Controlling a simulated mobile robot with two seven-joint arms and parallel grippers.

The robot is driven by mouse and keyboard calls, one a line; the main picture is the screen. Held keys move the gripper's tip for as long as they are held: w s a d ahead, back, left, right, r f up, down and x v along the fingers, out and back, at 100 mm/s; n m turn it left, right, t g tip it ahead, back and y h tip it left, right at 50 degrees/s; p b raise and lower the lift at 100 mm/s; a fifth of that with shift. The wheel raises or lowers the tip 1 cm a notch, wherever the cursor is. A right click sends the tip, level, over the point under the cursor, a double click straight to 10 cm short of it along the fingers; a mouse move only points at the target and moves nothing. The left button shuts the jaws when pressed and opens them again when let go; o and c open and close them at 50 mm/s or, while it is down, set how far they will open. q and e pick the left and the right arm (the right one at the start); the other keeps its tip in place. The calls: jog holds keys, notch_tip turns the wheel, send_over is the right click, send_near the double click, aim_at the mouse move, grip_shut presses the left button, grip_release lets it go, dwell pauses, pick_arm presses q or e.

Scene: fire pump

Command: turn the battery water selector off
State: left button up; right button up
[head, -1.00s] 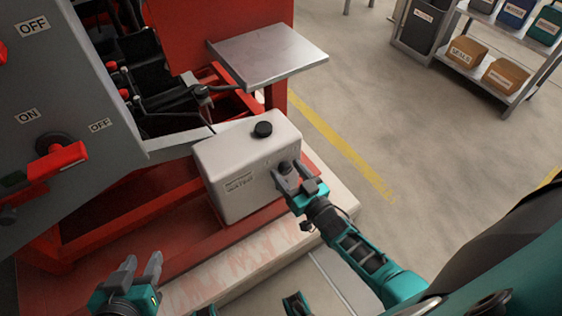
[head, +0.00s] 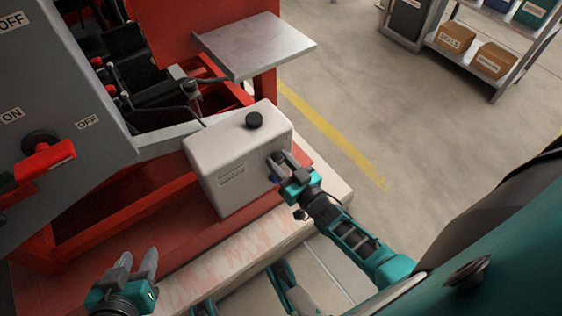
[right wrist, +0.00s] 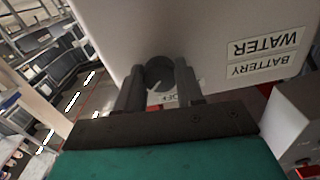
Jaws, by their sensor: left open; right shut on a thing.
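The white battery water tank (head: 225,150) stands on the red base, with a black cap (head: 254,120) on top. In the right wrist view its label (right wrist: 268,55) reads "BATTERY WATER", upside down. The dark round selector knob (right wrist: 160,73) is on the tank's face, with a small, partly hidden label below it. My right gripper (head: 277,165) is at the tank's right side, its fingers on either side of the knob and shut on it; this also shows in the right wrist view (right wrist: 159,85). My left gripper (head: 145,262) is open and empty at lower left, apart from everything.
A grey panel with a red-handled switch (head: 45,160) and ON and OFF labels is at the left. A metal shelf plate (head: 255,45) juts out above the tank. A shelf with boxes (head: 475,55) stands at back right. The floor between is clear.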

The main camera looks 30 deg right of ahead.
jog(key=shift+n, duration=0.4)
jog(key=n, duration=0.4)
jog(key=shift+w+r+n+b, duration=0.1)
jog(key=shift+n+b, duration=0.3)
jog(key=shift+n, duration=2.1)
jog(key=o, duration=1)
jog(key=shift+o, duration=0.2)
jog(key=shift+s+d, duration=0.1)
jog(key=shift+s, duration=0.1)
